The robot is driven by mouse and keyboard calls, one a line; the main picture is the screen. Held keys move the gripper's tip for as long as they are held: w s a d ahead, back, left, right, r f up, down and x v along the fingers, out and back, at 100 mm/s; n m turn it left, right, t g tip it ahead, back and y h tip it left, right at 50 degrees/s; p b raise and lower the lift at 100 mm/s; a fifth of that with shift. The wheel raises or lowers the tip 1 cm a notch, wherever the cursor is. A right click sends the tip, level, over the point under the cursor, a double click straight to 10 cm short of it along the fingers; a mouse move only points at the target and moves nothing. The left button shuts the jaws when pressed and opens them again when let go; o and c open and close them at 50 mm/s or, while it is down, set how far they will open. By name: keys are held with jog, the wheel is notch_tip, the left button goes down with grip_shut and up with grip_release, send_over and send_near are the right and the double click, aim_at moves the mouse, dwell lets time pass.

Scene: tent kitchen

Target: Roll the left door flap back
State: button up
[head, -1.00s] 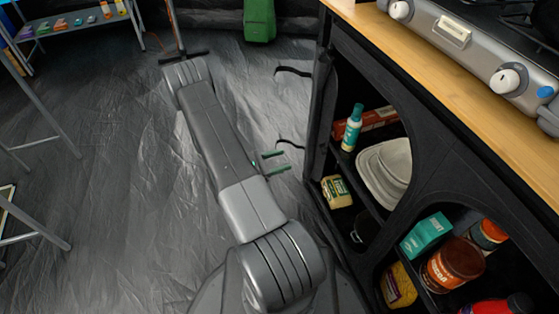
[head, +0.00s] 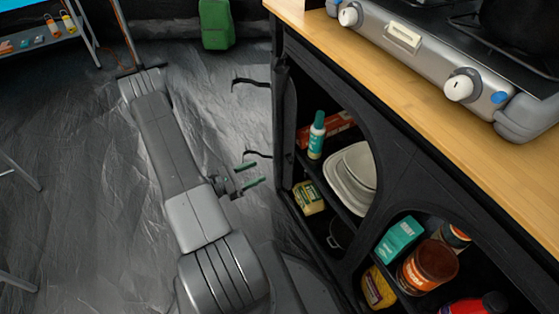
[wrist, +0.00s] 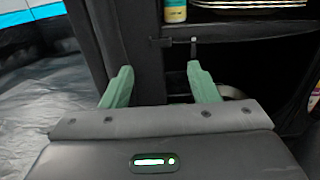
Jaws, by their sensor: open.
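The black fabric cabinet has an open arched left compartment. A dark vertical strip of cloth, which looks like its left door flap (head: 284,115), stands along the left edge of that opening. Two dark straps, an upper one (head: 250,83) and a lower one (head: 258,154), stick out leftward from it. My gripper (head: 249,174) is open and empty, low and left of the cabinet, near the lower strap. In the wrist view my gripper (wrist: 160,75) has its green fingers spread in front of a dark upright edge (wrist: 143,60). I cannot tell whether they touch cloth.
The compartment holds a teal-capped bottle (head: 317,136), white dishes (head: 351,178) and a yellow package (head: 308,197). The right compartment holds a teal box (head: 398,238) and jars. A stove (head: 430,50) sits on the wooden top (head: 400,85).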

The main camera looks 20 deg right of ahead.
aim_at(287, 160)
jog(key=d, duration=0.3)
jog(key=d+b, duration=0.1)
jog(key=d, duration=0.3)
jog(key=d+b, duration=0.1)
jog(key=d, duration=0.3)
jog(key=shift+w+d, duration=0.2)
jog(key=shift+w, duration=0.2)
